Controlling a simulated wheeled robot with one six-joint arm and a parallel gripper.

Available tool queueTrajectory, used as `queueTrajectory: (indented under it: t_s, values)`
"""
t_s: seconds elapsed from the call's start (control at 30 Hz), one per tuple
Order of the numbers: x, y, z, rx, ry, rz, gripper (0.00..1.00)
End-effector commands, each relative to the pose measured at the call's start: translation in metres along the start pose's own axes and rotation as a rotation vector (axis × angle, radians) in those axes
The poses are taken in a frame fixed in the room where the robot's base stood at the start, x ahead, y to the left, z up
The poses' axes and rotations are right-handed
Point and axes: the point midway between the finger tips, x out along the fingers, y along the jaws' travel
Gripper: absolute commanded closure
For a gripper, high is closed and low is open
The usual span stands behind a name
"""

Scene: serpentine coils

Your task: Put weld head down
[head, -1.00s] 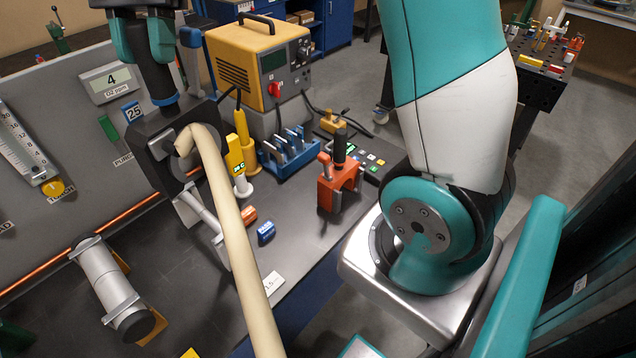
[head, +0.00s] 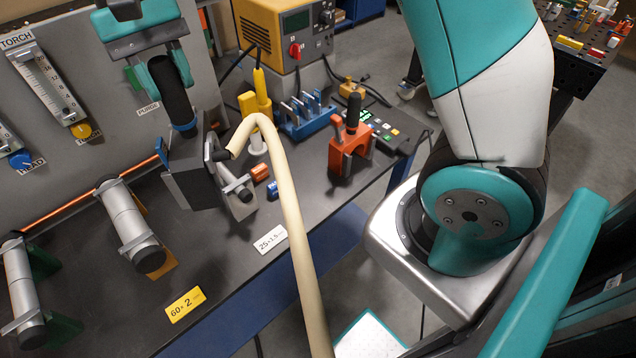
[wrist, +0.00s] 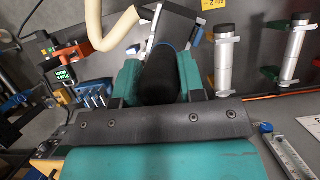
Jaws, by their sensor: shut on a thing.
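The weld head (head: 192,172) is a dark block with a black handle (head: 174,92); a beige hose (head: 285,190) runs from its side down toward the front. My gripper (head: 168,92) is shut on the handle from above; in the wrist view its teal fingers (wrist: 162,78) flank the black handle. The block hangs low over the bench, beside a small silver tube piece (head: 236,184) at its right. I cannot tell whether the block touches the tube or the bench; its underside is hidden.
A yellow power unit (head: 272,32) stands behind, with a blue rack (head: 306,118) and an orange clamp tool (head: 348,150) to the right. Silver tubes on stands (head: 126,222) lie left. The bench's front middle, near the yellow label (head: 186,304), is clear.

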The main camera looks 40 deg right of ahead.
Motion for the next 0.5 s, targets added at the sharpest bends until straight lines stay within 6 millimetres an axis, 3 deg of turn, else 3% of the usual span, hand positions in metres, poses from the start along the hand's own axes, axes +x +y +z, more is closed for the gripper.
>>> queueTrajectory:
  t_s: [0.5]
  values:
    - [0.050,0.001,0.001,-0.573,0.002,0.238,1.00]
